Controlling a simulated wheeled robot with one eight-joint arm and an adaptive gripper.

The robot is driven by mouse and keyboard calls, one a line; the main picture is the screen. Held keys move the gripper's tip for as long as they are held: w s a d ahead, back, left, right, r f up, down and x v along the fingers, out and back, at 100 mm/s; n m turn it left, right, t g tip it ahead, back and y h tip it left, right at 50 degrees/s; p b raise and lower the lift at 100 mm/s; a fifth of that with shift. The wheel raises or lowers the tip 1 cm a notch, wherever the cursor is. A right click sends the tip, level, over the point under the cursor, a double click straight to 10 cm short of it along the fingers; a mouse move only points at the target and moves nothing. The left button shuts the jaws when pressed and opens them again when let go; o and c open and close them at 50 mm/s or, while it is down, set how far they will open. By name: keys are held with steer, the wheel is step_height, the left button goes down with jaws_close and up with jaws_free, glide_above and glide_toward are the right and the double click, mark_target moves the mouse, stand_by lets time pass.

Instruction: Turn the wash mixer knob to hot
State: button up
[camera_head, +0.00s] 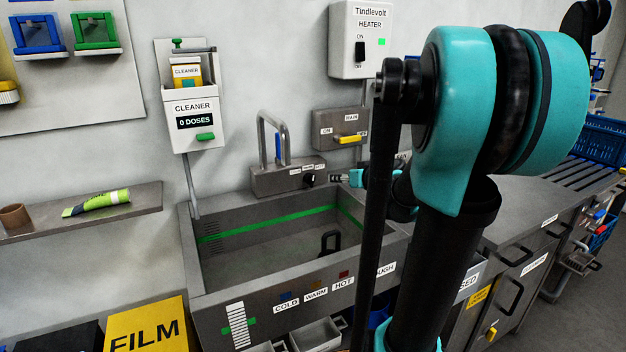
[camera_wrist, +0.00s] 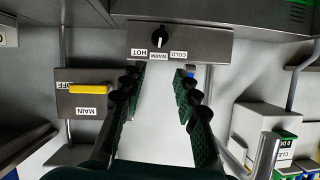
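The wash mixer knob (camera_head: 309,180) is a small black knob on the grey mixer panel (camera_head: 268,181) behind the sink. In the wrist view the knob (camera_wrist: 159,37) sits above the labels HOT, WARM and COLD, which appear upside down. Its pale mark seems to face the middle WARM label, though it is small. My gripper (camera_head: 340,178) is just right of the knob in the head view. In the wrist view my gripper (camera_wrist: 158,73) has its two dark fingers spread, empty, with tips short of the panel. The knob lies beyond the gap, apart from the fingers.
The sink (camera_head: 245,290) is below, with a black handle-like item inside. A yellow MAIN lever (camera_head: 348,139) is on a nearby wall box, also in the wrist view (camera_wrist: 88,89). The curved tap (camera_head: 272,135) rises left of the knob. The heater box (camera_head: 361,40) hangs above.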

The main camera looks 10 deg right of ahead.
mark_target(313, 177)
steer(key=x, duration=1.7)
steer(key=shift+w, duration=0.1)
jaws_close()
